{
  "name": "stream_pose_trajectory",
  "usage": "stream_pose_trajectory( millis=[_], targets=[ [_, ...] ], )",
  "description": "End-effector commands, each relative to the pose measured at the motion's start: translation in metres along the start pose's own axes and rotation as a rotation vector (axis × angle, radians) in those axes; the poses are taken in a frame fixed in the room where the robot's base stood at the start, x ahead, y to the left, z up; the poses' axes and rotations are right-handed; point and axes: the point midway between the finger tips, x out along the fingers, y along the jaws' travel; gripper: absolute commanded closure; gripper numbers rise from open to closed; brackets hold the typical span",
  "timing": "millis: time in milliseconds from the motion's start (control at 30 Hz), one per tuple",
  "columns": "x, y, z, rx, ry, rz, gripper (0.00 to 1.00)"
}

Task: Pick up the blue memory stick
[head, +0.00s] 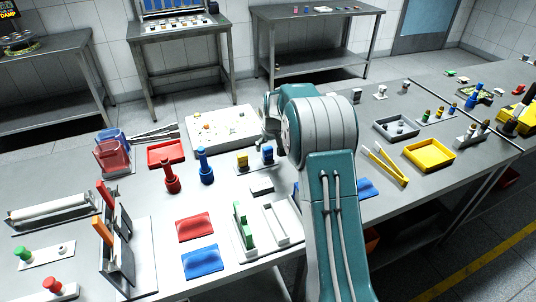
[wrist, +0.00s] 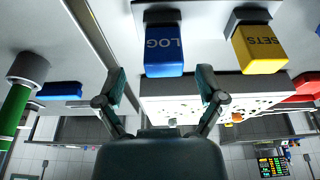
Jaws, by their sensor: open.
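The blue memory stick (wrist: 163,50), marked "LOG", stands in a dark socket on a white base in the wrist view, which is upside down. It also shows in the head view (head: 267,155), just left of my arm. The yellow stick (wrist: 260,48), marked "SETS", stands beside it, and shows in the head view too (head: 242,160). My gripper (wrist: 161,78) is open and empty, with one finger to each side of the blue stick's line in the wrist view. I cannot tell whether the fingers reach the stick. In the head view my arm hides most of the gripper.
Red and blue handled tools (head: 205,168) stand left of the sticks. A white perforated board (head: 222,128) lies behind them. A white tray with a green part (head: 243,225) is in front. A yellow tray (head: 430,155) lies right of my arm.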

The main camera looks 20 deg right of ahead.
Motion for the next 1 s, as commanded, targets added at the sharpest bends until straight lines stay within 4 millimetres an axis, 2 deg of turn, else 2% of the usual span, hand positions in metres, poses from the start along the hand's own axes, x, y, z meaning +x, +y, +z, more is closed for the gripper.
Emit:
stream_pose_trajectory(
  millis=[100,200,400,433,467,500,567,600,1000],
  targets=[
    [0.021,-0.003,0.003,-0.001,-0.003,-0.001,0.11],
    [0.031,-0.003,0.003,-0.001,-0.001,0.0,0.11],
    [0.031,-0.003,0.003,-0.001,0.001,0.0,0.11],
    [0.031,-0.003,0.003,-0.001,0.001,0.0,0.2],
    [0.031,-0.003,0.003,-0.001,0.001,0.0,0.34],
    [0.031,-0.003,0.003,-0.001,0.0,0.0,0.52],
    [0.031,-0.003,0.003,-0.001,0.0,0.0,0.78],
    [0.031,-0.002,0.003,-0.001,0.0,0.0,0.96],
    [0.03,-0.002,0.002,-0.001,-0.001,0.0,0.97]
  ],
)
